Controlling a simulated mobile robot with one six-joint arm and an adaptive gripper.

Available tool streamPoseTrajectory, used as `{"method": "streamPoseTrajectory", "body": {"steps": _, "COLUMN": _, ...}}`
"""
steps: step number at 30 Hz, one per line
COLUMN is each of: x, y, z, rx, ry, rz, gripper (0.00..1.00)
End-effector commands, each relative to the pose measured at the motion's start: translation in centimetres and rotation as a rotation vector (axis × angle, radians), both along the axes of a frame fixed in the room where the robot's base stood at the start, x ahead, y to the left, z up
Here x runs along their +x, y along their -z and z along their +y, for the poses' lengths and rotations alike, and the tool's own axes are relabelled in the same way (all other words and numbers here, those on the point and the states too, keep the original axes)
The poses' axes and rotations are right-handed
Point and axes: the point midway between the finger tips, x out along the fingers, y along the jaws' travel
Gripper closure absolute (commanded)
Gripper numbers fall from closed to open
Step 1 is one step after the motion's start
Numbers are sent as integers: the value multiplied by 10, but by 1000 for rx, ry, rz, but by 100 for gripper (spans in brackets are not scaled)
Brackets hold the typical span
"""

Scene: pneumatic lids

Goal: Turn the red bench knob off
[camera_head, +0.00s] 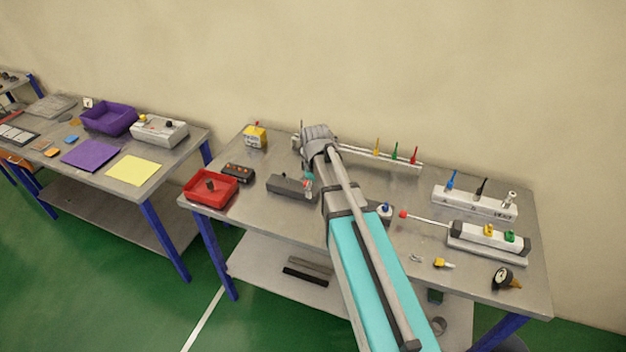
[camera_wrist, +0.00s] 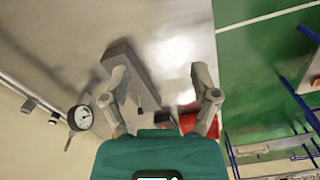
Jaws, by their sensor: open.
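I cannot tell for certain which red part is the bench knob. In the head view, a slim red-topped piece (camera_head: 415,155) stands on the white rail (camera_head: 350,149) at the back, beside yellow and green ones. A red ball (camera_head: 403,214) ends a thin rod to the right of my arm. My gripper (camera_wrist: 160,85) is open in the wrist view, its two fingers apart with nothing held. A grey block (camera_wrist: 124,62) lies beyond the left finger. In the head view my arm mostly hides the gripper, near the grey block (camera_head: 290,187).
A red tray (camera_head: 210,190) stands at the table's left front, beside a black box (camera_head: 238,172). A white block with levers (camera_head: 474,202) and a gauge (camera_head: 502,278) are on the right. Another gauge (camera_wrist: 81,118) shows in the wrist view. Bare metal lies around the grey block.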

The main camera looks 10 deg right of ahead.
Motion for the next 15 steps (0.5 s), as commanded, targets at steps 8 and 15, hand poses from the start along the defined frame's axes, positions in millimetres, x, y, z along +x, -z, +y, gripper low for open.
{"method": "streamPoseTrajectory", "body": {"steps": 8, "x": -42, "y": 13, "z": 1, "rx": 0, "ry": 173, "rz": 0, "gripper": 22}}
{"method": "streamPoseTrajectory", "body": {"steps": 15, "x": -74, "y": 22, "z": 1, "rx": 0, "ry": 325, "rz": 0, "gripper": 22}}
